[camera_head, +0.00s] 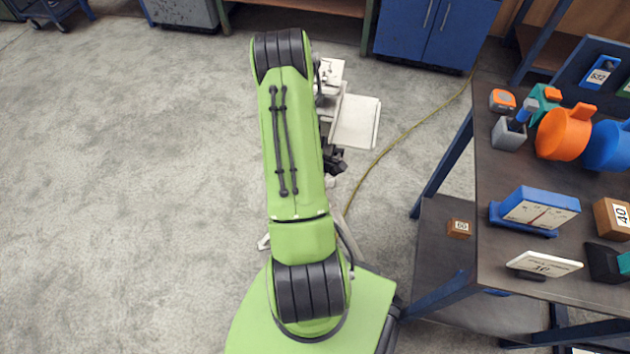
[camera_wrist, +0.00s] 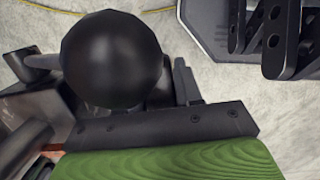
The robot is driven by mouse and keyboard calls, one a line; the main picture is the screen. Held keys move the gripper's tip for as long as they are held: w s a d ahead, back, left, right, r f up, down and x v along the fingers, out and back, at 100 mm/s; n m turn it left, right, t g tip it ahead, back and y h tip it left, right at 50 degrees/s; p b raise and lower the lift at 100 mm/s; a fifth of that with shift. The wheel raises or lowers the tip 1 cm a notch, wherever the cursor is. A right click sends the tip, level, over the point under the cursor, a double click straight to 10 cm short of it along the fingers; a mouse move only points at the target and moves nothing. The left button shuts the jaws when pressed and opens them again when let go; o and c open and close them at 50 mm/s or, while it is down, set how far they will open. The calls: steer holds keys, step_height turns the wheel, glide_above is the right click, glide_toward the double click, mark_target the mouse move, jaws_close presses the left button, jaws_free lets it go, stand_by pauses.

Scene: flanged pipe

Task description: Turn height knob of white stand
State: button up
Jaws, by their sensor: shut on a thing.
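The white stand (camera_head: 357,122) shows in the head view just right of my arm, with pale flat plates; my arm hides much of it. Dark parts (camera_head: 335,160) show below it beside my arm; I cannot tell them apart. In the wrist view, the black linkage of my gripper (camera_wrist: 272,35) is at the upper right, cut by the frame edge. My gripper is shut on the height knob, but the contact is not clear to see. A large black ball (camera_wrist: 113,58) fills the upper left, close to the camera and apart from the linkage.
A black bolted bar (camera_wrist: 165,125) and a green wood-grain block (camera_wrist: 170,160) lie across the bottom of the wrist view. At right in the head view stands a dark workbench (camera_head: 490,260) with several objects. A yellow cable (camera_head: 400,140) lies on the floor. The left floor is clear.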

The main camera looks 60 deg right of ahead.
stand_by(0.3)
steer(key=o, duration=1)
steer(key=shift+c, duration=0.2)
steer(key=r+p, duration=0.1)
steer(key=r, duration=0.3)
steer(key=w+r+p, duration=0.1)
steer(key=r, duration=0.3)
steer(key=r+p, duration=0.2)
steer(key=r, duration=0.2)
steer(key=shift+w+a, duration=0.15)
